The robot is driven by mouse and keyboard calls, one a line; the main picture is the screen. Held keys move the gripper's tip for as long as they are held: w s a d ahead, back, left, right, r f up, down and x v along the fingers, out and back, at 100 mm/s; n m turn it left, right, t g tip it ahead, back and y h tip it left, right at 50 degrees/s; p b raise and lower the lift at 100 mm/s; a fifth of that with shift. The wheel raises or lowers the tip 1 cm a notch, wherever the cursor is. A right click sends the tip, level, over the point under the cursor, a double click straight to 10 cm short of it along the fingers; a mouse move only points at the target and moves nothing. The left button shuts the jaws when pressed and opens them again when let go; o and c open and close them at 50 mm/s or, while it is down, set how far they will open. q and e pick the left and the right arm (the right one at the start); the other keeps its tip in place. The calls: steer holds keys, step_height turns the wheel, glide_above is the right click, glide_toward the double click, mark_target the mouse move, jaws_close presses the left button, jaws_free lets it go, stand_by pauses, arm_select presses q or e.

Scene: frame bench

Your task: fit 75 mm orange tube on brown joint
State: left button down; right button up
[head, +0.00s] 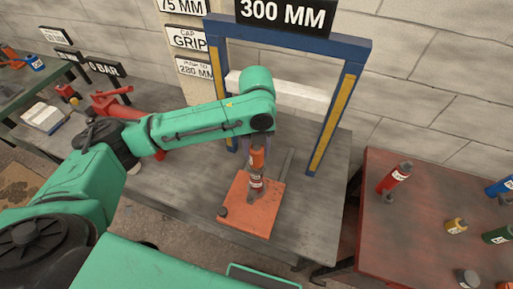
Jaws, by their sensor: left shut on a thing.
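My left gripper (257,146) points down over the orange base plate (263,212) on the grey bench. It is shut on the orange tube (257,160), which is held upright. Below the tube, a joint piece with a pale label (256,184) stands on the plate. The tube's lower end appears to be at the top of this piece; I cannot tell whether it is seated or just above. The joint's brown colour is hard to make out here. My right gripper is not in view.
A blue frame (216,85) with yellow strips and a "300 MM" sign spans the bench behind the plate. A reddish table (420,243) at right holds a red tube (395,177) and several other pieces. A red tool (112,104) lies at the bench's left.

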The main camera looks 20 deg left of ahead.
arm_select(q)
steer(key=shift+f, duration=0.65)
steer(key=shift+c, duration=1.1)
jaws_free()
step_height(320, 180, up, 15)
steer(key=shift+f+b, duration=0.2)
steer(key=shift+b, duration=0.35)
